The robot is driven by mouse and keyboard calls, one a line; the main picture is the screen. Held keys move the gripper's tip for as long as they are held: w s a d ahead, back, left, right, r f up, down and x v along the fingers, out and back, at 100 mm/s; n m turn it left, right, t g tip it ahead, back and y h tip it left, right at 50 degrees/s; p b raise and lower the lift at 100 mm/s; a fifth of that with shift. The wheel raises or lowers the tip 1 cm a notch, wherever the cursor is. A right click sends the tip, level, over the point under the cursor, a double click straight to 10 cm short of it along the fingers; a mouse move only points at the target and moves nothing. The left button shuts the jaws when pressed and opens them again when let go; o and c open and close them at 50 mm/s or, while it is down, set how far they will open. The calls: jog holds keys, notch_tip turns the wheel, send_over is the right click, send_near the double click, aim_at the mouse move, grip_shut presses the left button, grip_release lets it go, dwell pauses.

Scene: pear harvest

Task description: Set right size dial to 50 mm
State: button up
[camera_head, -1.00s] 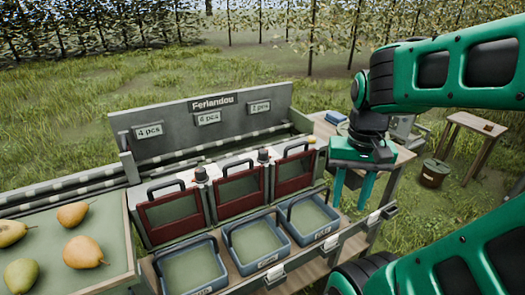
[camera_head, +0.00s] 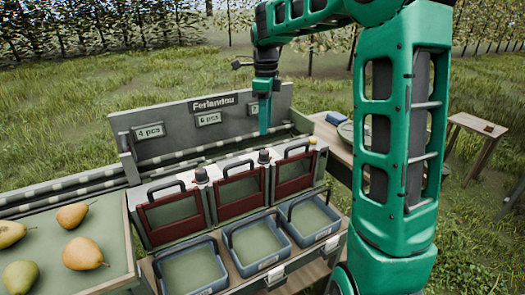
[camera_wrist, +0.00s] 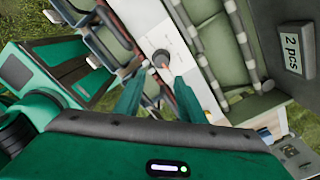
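The right size dial (camera_head: 264,156) is a dark round knob on the white top strip of the sorting machine, between the middle and right red-framed gates. A similar left dial (camera_head: 201,174) sits between the left and middle gates. My gripper (camera_head: 264,130) points down above the right dial, apart from it, and its fingers overlap in the head view. In the wrist view my gripper (camera_wrist: 160,80) is open and empty, and the dark dial knob (camera_wrist: 161,58) shows between and beyond the fingertips. The dial's scale and setting are too small to read.
Blue bins (camera_head: 318,220) stand below the gates. A grey back panel (camera_head: 165,125) with piece-count signs rises behind the dials. A tray with pears (camera_head: 82,252) is at left. A wooden table (camera_head: 330,135) is partly hidden behind my arm.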

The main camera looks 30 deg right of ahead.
aim_at(264, 152)
jog(key=shift+m, duration=0.3)
jog(key=f, duration=1.1)
jog(key=shift+w, duration=0.35)
jog(key=shift+r, duration=0.1)
jog(key=c, duration=0.8)
